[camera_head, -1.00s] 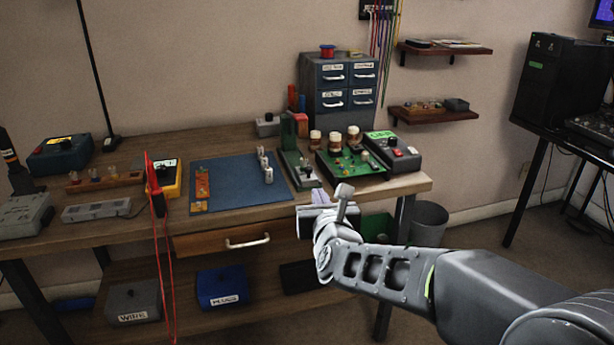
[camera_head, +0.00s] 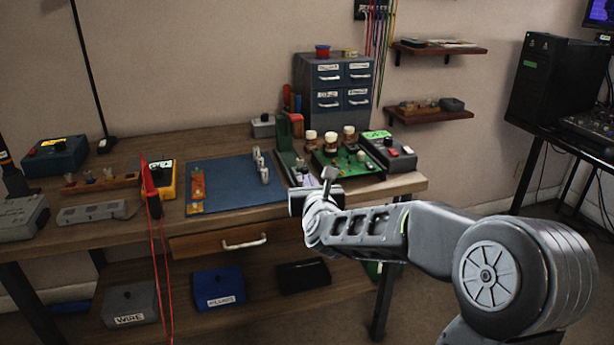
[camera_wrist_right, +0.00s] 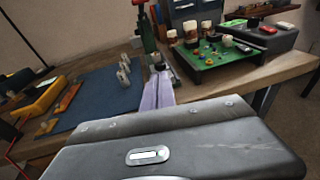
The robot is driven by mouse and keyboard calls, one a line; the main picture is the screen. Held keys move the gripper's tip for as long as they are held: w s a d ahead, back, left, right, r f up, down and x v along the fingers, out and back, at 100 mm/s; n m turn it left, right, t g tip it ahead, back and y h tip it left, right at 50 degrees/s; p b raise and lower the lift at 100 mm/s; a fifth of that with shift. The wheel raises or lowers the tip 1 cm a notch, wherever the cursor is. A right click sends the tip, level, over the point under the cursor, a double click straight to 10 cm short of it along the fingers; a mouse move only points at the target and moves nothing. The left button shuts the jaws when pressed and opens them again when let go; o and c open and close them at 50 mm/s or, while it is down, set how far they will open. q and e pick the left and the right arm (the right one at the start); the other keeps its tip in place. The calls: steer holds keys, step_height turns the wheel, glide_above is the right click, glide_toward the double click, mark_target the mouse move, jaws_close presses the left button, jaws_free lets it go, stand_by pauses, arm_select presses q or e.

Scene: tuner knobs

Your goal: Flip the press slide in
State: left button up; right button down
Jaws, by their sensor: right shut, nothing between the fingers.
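A small press with a green upright (camera_head: 284,133) stands at the table's front right, just left of the green circuit board. It also shows in the right wrist view (camera_wrist_right: 147,32), with a dark base and metal parts low down. I cannot make out the slide's position clearly; my gripper partly covers the front of the press. My right gripper (camera_head: 303,175) reaches in over the table's front edge. Its lilac fingers (camera_wrist_right: 158,80) are shut with nothing between them and point at the press base, very close to it; contact cannot be told. My left gripper is not in view.
The green circuit board (camera_head: 345,162) with several brown-and-white parts is right of the press, beside a grey box (camera_head: 392,154). A blue mat (camera_head: 232,186) with small upright metal pieces lies left. A drawer cabinet (camera_head: 333,88) stands behind.

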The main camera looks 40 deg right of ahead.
mark_target(305, 171)
steer(key=x, duration=0.5)
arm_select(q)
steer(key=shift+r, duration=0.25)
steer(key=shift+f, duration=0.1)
arm_select(e)
steer(key=shift+w, duration=0.15)
